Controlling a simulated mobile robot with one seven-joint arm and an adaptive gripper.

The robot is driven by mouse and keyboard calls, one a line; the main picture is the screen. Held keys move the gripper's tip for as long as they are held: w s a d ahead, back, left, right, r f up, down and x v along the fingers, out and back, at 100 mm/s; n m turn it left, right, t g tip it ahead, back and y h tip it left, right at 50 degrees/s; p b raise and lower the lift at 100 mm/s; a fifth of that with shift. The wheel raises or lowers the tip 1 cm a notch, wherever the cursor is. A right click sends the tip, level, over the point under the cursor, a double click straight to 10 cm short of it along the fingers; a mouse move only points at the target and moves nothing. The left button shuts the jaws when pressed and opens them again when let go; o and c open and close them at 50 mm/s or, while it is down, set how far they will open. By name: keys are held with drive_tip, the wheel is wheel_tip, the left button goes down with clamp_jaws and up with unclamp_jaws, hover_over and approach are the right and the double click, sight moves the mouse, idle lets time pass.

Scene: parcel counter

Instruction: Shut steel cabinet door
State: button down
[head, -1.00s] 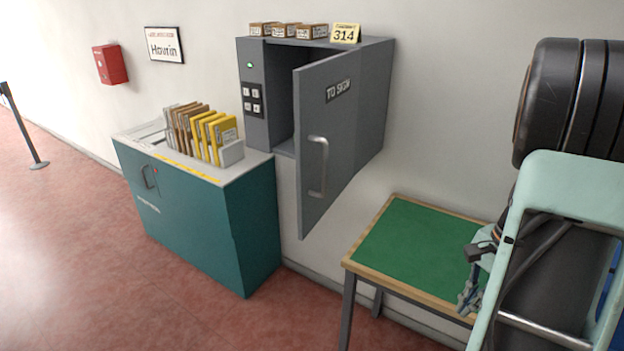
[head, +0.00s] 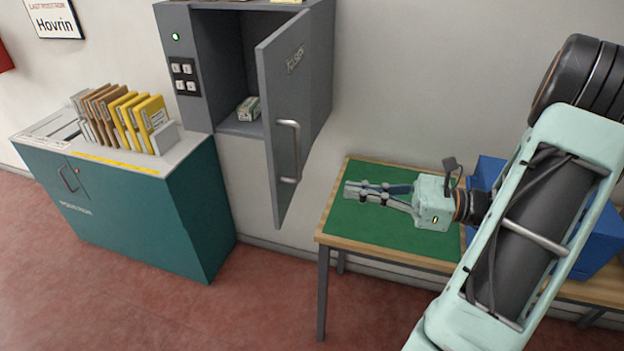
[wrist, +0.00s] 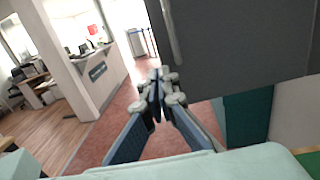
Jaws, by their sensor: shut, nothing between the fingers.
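The grey steel cabinet (head: 207,60) is fixed to the wall, and its door (head: 268,85) stands wide open, hinged on the right side. The door has a vertical silver bar handle (head: 289,150) on its outer face. Inside, a small box (head: 248,108) lies on the cabinet floor. My gripper (head: 350,190) is shut and empty, above the green-topped table, to the right of the door and apart from it.
A teal cabinet (head: 130,205) with upright folders (head: 125,115) stands left of the steel cabinet. The green-topped table (head: 345,225) is under my gripper, with a blue box (head: 600,235) at its right. Red floor is free in front.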

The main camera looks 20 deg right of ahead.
sight(276, 180)
drive_tip(key=p+x, duration=0.2)
drive_tip(key=x, duration=1)
drive_tip(key=shift+a+r, duration=0.1)
drive_tip(key=shift+a, duration=0.05)
drive_tip(key=shift+w+a, duration=0.25)
drive_tip(key=shift+a, duration=0.25)
drive_tip(key=shift+a, duration=0.1)
